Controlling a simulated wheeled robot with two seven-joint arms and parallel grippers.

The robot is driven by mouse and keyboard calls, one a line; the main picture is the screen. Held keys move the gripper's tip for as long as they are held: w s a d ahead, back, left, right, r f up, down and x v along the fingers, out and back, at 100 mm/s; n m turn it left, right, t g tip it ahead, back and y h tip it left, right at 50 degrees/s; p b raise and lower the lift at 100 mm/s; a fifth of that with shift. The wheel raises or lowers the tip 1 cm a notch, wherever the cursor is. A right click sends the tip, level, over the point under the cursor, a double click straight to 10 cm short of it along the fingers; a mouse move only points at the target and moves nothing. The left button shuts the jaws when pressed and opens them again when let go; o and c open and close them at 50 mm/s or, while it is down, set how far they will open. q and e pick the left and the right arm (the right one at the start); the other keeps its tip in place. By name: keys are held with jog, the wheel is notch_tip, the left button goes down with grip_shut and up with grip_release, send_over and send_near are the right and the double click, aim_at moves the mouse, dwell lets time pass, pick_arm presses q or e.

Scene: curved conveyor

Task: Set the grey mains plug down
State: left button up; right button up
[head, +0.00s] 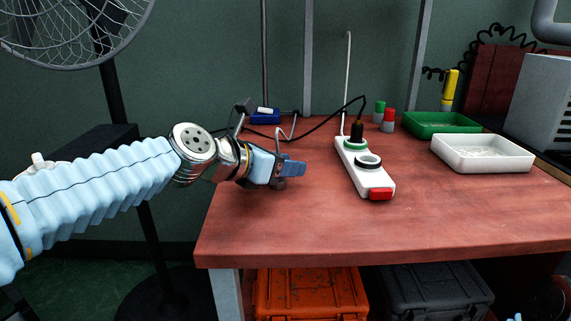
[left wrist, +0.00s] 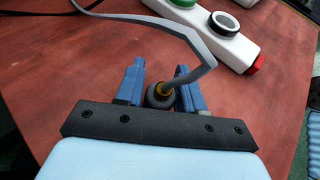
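My left gripper (head: 292,168) is low over the left part of the table. In the left wrist view its two blue fingers (left wrist: 160,75) stand on either side of the grey mains plug (left wrist: 158,98) and appear closed on it. The plug is upright, with its grey cord (left wrist: 200,45) leaving the top and bending up and away. In the head view the plug (head: 279,184) shows just below the fingers, at or very near the tabletop; contact with the table is hard to tell.
A white power strip (head: 377,180) with a black plug (head: 356,131) in it lies to the right. A green tray (head: 441,122), a white tray (head: 482,152) and red and green pieces stand farther right. A blue object (head: 265,116) lies behind. The table's front is clear.

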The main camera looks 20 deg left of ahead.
pick_arm(q)
jog(key=o, duration=0.3)
jog(key=shift+r, duration=0.2)
jog(key=p+v, duration=0.1)
jog(key=v, duration=1.1)
jog(key=shift+f+p, duration=0.15)
jog(key=shift+p, duration=0.2)
